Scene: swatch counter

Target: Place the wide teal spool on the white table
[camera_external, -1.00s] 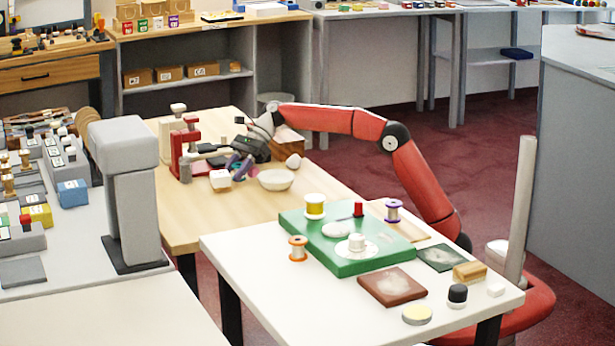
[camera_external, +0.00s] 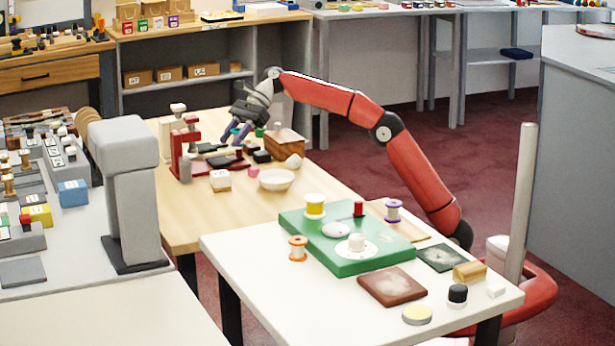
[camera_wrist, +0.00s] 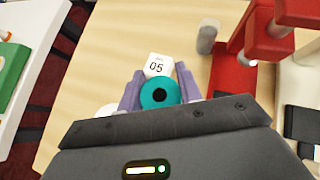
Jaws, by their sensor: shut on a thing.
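The wide teal spool (camera_wrist: 148,92) sits between the two purple fingers of my gripper (camera_wrist: 160,88) in the wrist view, its dark centre hole facing the camera. My gripper (camera_external: 237,132) is shut on it and holds it above the wooden table (camera_external: 205,220) in the external view. There the spool (camera_external: 236,131) shows only as a small teal patch between the fingers. The white table (camera_external: 255,270) stands in front, with a bare strip along its front left side.
On the white table, a green board (camera_external: 345,262) carries spools, and an orange spool (camera_external: 298,248), a brown block (camera_external: 391,287) and small items surround it. A red stand (camera_external: 184,150), a bowl (camera_external: 276,179) and a white block (camera_external: 220,180) marked 05 are on the wooden table.

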